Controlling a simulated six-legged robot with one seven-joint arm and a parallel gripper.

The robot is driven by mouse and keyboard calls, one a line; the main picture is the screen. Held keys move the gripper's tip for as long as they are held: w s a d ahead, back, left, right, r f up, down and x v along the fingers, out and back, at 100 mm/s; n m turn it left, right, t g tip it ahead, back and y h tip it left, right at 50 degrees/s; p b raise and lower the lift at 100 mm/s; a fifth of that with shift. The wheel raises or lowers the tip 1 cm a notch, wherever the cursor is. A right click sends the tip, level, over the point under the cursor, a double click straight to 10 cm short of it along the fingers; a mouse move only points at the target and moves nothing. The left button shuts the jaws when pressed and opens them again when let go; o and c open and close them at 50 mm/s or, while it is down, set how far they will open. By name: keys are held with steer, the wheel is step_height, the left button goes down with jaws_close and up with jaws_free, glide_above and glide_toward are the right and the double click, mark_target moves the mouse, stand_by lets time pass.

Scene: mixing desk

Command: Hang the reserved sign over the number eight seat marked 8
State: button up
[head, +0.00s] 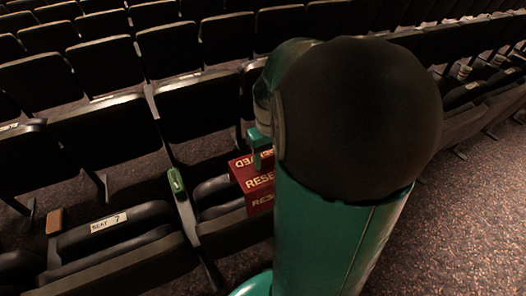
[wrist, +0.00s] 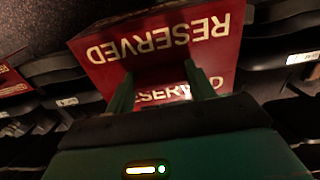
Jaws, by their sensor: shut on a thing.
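The red reserved sign (head: 256,180) with pale lettering shows at the centre of the head view, partly behind my arm. In the head view the sign is over or in front of the dark seat (head: 218,232) to the right of the seat labelled 7 (head: 140,252). I cannot tell whether it touches that seat. No label 8 is readable; my arm hides part of that area.
A green item (head: 176,182) lies on the armrest between the two seats, and a brown block (head: 54,222) is on the armrest left of seat 7. Rows of dark seats stand behind. Another red piece (wrist: 12,82) shows at the wrist view's left edge. Carpet (head: 465,225) is clear at right.

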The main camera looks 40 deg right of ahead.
steer(key=shift+w, duration=0.3)
steer(key=shift+s+f, duration=0.25)
steer(key=shift+f, duration=7.85)
steer(key=o, duration=1.4)
steer(key=shift+o, duration=0.2)
step_height(320, 180, up, 14)
steer(key=shift+f, duration=0.1)
